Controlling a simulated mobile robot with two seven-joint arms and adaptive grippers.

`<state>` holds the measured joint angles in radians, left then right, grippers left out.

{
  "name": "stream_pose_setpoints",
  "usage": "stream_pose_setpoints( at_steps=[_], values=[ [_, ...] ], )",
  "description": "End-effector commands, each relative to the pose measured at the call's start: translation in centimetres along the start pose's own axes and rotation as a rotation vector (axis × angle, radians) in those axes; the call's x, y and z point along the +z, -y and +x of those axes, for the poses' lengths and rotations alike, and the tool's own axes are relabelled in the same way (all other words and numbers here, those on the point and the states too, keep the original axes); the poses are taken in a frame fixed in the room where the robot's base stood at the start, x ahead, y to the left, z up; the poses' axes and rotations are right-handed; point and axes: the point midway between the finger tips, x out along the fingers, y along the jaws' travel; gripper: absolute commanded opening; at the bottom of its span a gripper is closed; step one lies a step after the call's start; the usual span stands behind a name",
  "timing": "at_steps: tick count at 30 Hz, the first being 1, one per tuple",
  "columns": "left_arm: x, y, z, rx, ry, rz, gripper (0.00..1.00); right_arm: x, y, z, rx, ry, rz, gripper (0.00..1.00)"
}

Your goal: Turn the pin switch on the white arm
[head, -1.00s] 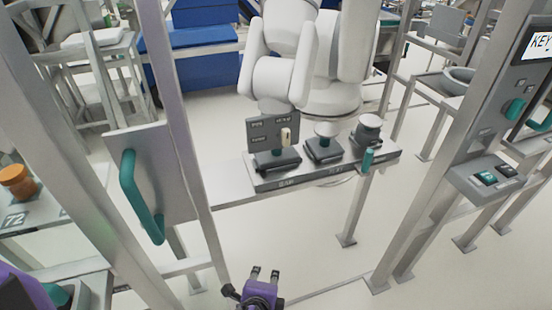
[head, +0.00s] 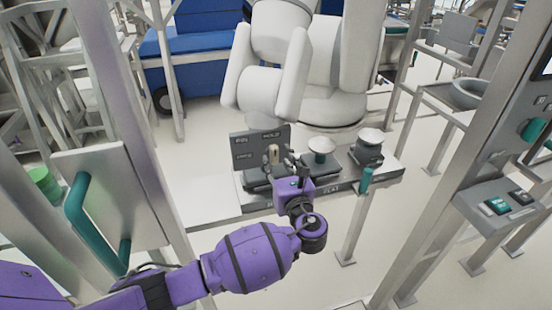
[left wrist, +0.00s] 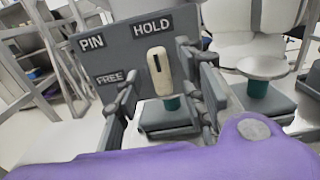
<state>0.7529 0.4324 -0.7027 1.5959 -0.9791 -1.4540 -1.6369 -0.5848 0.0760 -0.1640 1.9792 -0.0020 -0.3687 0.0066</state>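The pin switch (left wrist: 158,72) is a cream knob with a dark vertical slot on a teal stem and grey base. Behind it stands a grey panel (head: 248,148) marked PIN, HOLD and FREE; the knob stands upright below HOLD. It also shows in the head view (head: 273,154). The white arm (head: 262,90) rises behind the panel. My left gripper (left wrist: 165,92) is open, its fingers on either side of the knob in the left wrist view. Whether they touch it I cannot tell. My right gripper is not in view.
A teal handle (head: 365,180) sticks out at the shelf's front. Metal posts and a door with a teal handle (head: 80,215) flank the space.

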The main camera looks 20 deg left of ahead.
Motion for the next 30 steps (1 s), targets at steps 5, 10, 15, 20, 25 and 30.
stream_pose_setpoints(
  at_steps=[5,10,15,20,25,30],
  values=[
    [0.0,0.0,1.7,0.0,0.0,-0.001,0.38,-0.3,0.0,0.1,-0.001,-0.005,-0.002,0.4],
    [0.0,0.0,2.0,0.0,-0.002,-0.002,0.38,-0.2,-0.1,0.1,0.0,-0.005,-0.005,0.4],
    [0.0,0.0,2.0,0.0,-0.001,-0.002,0.34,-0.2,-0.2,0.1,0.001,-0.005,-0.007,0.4],
    [0.0,0.0,2.0,0.0,-0.001,-0.002,0.13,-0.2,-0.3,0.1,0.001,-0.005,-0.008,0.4],
    [0.0,0.0,1.9,0.0,-0.002,-0.002,0.0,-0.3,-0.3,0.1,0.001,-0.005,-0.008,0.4],
    [-0.1,0.0,1.9,0.0,-0.002,-0.012,0.0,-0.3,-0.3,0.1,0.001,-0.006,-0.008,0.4]
  ],
)
